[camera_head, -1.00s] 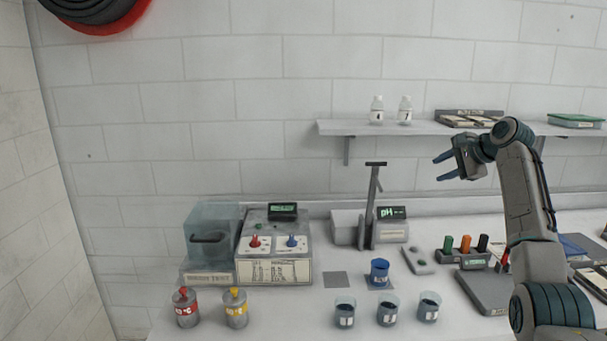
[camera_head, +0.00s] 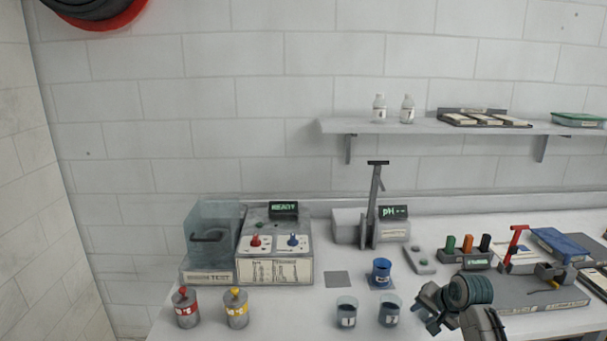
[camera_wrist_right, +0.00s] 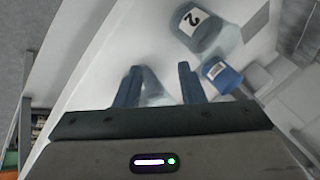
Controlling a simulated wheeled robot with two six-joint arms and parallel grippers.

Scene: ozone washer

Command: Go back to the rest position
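My right gripper (camera_head: 428,324) is low over the front of the bench, right of the two visible small beakers (camera_head: 346,312) (camera_head: 389,311). In the right wrist view its two blue fingers (camera_wrist_right: 158,84) are spread apart. A pale, see-through shape shows between and beyond them; I cannot tell whether it touches them. A beaker labelled 2 (camera_wrist_right: 206,30) and the blue beaker (camera_wrist_right: 221,76) lie beyond the fingers. The blue beaker also stands mid-bench in the head view (camera_head: 382,271). My left gripper is out of view.
A washer unit (camera_head: 275,270) with red and blue knobs and red and yellow-labelled canisters (camera_head: 186,309) (camera_head: 236,309) are at left. A pH meter stand (camera_head: 372,215) is behind. A shelf (camera_head: 350,127) holds two bottles. A rack of coloured handles (camera_head: 466,246) is at right.

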